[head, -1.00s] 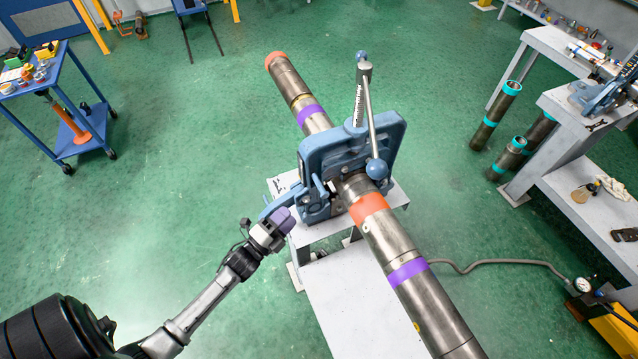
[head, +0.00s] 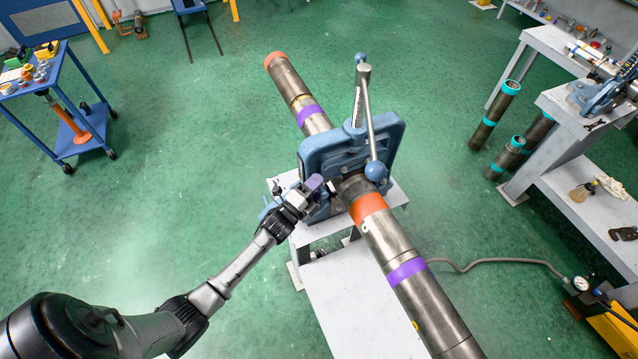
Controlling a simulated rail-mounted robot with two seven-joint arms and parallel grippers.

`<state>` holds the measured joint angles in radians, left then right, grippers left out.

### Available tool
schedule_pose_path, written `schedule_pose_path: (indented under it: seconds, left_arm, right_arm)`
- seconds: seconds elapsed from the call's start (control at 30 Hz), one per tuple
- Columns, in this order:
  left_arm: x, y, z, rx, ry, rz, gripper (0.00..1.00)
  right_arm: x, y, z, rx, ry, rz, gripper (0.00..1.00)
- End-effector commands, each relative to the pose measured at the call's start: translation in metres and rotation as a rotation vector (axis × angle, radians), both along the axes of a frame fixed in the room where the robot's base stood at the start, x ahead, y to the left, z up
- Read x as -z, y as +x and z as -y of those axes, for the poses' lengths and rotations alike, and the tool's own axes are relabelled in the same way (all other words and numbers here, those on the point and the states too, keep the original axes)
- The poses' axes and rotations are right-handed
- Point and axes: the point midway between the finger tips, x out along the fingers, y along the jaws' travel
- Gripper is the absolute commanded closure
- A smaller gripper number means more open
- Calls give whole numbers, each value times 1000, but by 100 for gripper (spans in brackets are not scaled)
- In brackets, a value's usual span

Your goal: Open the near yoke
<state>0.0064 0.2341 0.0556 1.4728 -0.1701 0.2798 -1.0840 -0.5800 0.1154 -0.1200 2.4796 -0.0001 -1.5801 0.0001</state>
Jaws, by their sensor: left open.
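The near yoke (head: 317,150) is a blue frame on a pipe vise, standing around a long steel pipe (head: 388,235) with orange and purple bands. A screw with a ruler-like scale, and a bar handle with a blue ball (head: 376,170), stand at its top. My left gripper (head: 318,184) has purple fingertips and is open at the yoke's lower left side, over the blue latch parts. The gripper and wrist hide most of the latch (head: 264,206), so I cannot tell whether the fingers touch it. The yoke looks closed over the pipe. My right gripper is not in view.
A white stand (head: 345,290) carries the vise. A workbench (head: 570,130) with another blue vise (head: 598,95) is at the right, with pipes (head: 497,115) standing beside it. A blue cart (head: 60,85) is at the upper left. The green floor at left is clear.

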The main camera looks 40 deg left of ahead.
Motion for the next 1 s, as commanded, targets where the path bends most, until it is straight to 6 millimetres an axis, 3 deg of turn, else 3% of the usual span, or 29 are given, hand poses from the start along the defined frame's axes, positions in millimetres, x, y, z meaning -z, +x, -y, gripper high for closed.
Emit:
schedule_pose_path:
  seconds: [0.43,0.9,1.0]
  left_arm:
    - [-1,7,0,0,1,0,56]
    - [-1,6,0,0,1,0,100]
    - [-1,6,0,0,1,0,100]
  right_arm:
    - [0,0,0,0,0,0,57]
    - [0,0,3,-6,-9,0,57]
    - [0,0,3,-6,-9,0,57]
